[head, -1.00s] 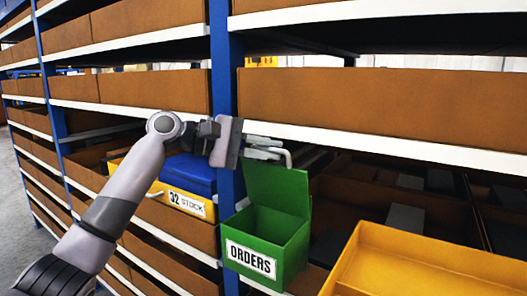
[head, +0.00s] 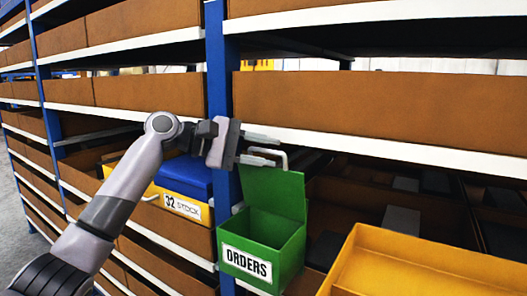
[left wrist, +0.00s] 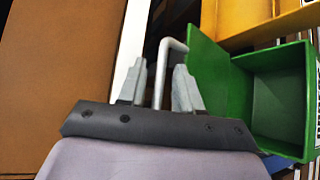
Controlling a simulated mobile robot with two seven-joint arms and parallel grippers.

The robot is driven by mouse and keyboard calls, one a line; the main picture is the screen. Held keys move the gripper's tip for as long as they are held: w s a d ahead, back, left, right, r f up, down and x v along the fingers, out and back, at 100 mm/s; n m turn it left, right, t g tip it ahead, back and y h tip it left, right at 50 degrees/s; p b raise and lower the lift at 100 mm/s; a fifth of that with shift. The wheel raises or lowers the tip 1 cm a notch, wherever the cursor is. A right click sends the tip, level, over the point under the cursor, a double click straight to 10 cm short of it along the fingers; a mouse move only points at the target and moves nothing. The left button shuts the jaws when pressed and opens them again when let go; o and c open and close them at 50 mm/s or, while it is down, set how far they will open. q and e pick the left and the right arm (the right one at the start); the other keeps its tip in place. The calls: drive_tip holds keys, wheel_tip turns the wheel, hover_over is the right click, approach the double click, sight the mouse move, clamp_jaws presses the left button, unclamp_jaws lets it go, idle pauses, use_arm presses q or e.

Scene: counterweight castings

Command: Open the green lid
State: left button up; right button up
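The green lid (head: 276,193) stands raised, about upright, at the back of the green ORDERS box (head: 247,262), and the box's inside shows. The lid (left wrist: 212,72) and the open box also show in the left wrist view. A grey bar handle (left wrist: 161,75) is fixed to the lid near its top edge. My left gripper (head: 263,149) is at the lid's top. In the left wrist view its two fingers (left wrist: 158,85) stand apart on either side of the handle, with gaps between. My right gripper is in neither view.
A yellow STOCK bin (head: 182,205) with a blue lid (head: 187,174) sits left of the blue post (head: 222,100). A yellow tray (head: 420,265) is at the front right. A white-edged shelf with brown fronts (head: 380,105) runs just above the gripper.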

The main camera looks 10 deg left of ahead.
use_arm(q)
drive_tip(key=b+v, duration=0.1)
drive_tip(key=v, duration=0.6)
idle(0.4)
